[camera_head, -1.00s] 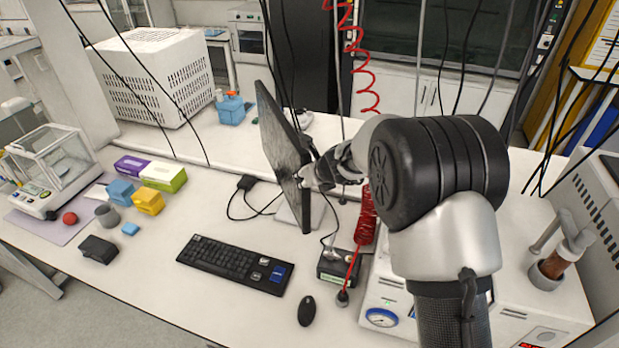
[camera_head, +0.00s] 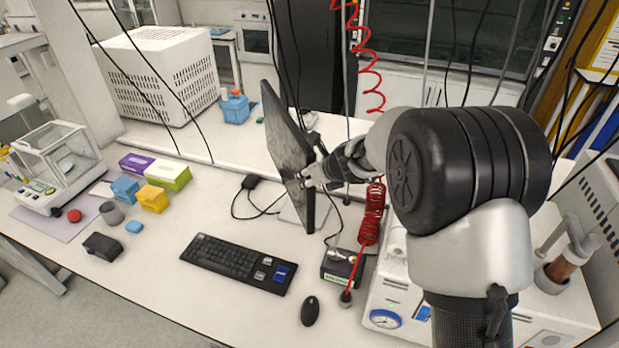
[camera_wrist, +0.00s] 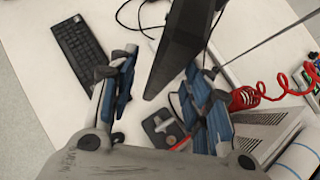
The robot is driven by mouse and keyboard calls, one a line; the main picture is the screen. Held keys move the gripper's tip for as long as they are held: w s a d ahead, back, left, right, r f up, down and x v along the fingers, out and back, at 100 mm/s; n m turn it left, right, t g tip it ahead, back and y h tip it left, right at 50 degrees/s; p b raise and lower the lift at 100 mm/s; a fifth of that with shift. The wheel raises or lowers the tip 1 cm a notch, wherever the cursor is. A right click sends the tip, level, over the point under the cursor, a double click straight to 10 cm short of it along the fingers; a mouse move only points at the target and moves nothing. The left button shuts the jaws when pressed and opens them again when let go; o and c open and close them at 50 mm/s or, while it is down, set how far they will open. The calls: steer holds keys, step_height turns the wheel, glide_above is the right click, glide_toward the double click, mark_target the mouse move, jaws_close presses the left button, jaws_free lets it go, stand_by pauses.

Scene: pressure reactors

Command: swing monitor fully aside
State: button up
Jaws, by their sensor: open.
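The monitor (camera_head: 286,143) stands on the bench in the middle of the head view, turned nearly edge-on with its dark screen side to the left. In the wrist view the monitor (camera_wrist: 178,45) shows as a dark slab, its lower corner reaching toward the space between my fingers. My gripper (camera_head: 313,178) is at the monitor's right edge in the head view; whether it touches is hard to tell there. In the wrist view my gripper (camera_wrist: 165,85) is open, one blue-padded finger on each side of the monitor's lower corner.
A keyboard (camera_head: 238,263) and a mouse (camera_head: 310,311) lie in front of the monitor. A red coiled hose (camera_head: 372,212) runs to a small black box (camera_head: 341,268) nearby. Cables lie behind the keyboard. A white instrument (camera_head: 384,318) stands at the right, beneath my arm.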

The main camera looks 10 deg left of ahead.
steer(key=v, duration=0.9)
steer(key=shift+a, duration=0.1)
steer(key=s+d+f+n+b, duration=0.1)
steer(key=s+d+n+b, duration=0.25)
steer(key=s+n, duration=0.2)
steer(key=s+d+f+n+g+b, duration=0.1)
steer(key=s+d+n+b, duration=0.1)
steer(key=s+n+b, duration=0.4)
steer(key=s+d+f+n+b, duration=0.1)
steer(key=s+d+n+b, duration=0.15)
steer(key=s+n, duration=0.35)
steer(key=s+d+f+n+h+b, duration=0.1)
steer(key=s+d+f+n+b, duration=0.1)
steer(key=s, duration=0.4)
steer(key=s+d+f+n+g+h+b, duration=0.1)
steer(key=s+d+f+n+h+b, duration=0.1)
steer(key=s+d+f+n, duration=0.3)
steer(key=s+d+f+n+h+b, duration=0.2)
steer(key=s+d+f+n+b, duration=0.2)
steer(key=s, duration=0.4)
steer(key=shift+s+d+g, duration=0.2)
steer(key=shift+d+g, duration=0.15)
steer(key=shift+g, duration=0.05)
steer(key=shift+n, duration=0.25)
